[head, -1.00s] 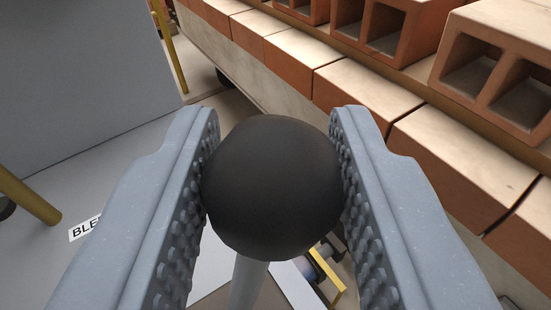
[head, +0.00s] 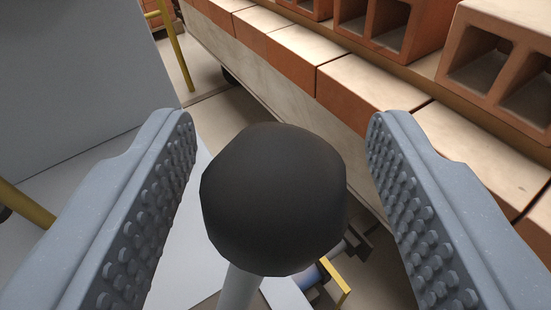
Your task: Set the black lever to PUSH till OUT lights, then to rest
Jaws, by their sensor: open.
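The lever's round black knob (head: 274,198) is large in the middle of the head view, on a pale grey shaft (head: 240,287) that runs down out of view. My gripper (head: 280,122) is open, with one studded jaw on each side of the knob. A gap shows between the knob and each jaw, so it is not held. No PUSH mark, rest mark or OUT light shows in this view.
A grey panel (head: 80,75) stands at the upper left, with a yellow post (head: 177,50) and a yellow bar (head: 28,204) near it. Hollow bricks (head: 500,62) and a row of solid bricks (head: 355,85) lie on a pale-sided bed at the upper right.

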